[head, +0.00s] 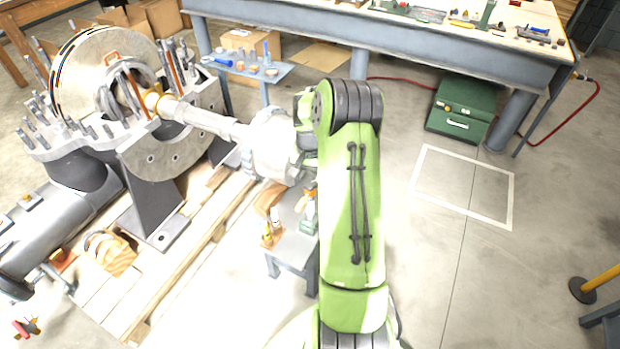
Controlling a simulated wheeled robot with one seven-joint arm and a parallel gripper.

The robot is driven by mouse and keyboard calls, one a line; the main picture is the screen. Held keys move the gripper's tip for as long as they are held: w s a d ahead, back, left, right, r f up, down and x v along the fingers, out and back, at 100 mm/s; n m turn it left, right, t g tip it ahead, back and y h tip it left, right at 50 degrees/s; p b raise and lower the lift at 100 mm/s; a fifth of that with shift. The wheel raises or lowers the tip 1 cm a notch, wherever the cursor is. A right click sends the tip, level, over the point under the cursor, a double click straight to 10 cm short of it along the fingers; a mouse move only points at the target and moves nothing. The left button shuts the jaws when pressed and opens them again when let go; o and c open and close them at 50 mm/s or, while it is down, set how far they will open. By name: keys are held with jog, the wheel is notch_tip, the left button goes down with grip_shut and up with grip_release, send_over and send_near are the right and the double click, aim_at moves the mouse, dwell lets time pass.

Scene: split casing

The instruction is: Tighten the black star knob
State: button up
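I cannot make out the black star knob in the head view. My green arm rises through the middle of the view and covers what lies behind it. My gripper is not visible, so I cannot see its fingers or whether it holds anything. The split casing (168,160) stands at the left, open at the top, with several upright studs along its flange. A large disc (100,75) and a pale shaft (205,122) lie in it. The shaft runs right to a thick pale end (272,145) beside my arm.
A wooden pallet (205,235) lies under the casing. A small grey stool (290,250) with small items stands close by my arm. A workbench (440,35), a blue side table (262,78) and a green box (461,108) are behind.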

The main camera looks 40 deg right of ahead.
jog(key=c, duration=1)
jog(key=shift+c, duration=0.2)
jog(key=m, duration=0.5)
jog(key=shift+m, duration=0.3)
jog(key=m, duration=0.4)
jog(key=shift+m, duration=0.7)
jog(key=o, duration=1.1)
jog(key=shift+c, duration=0.2)
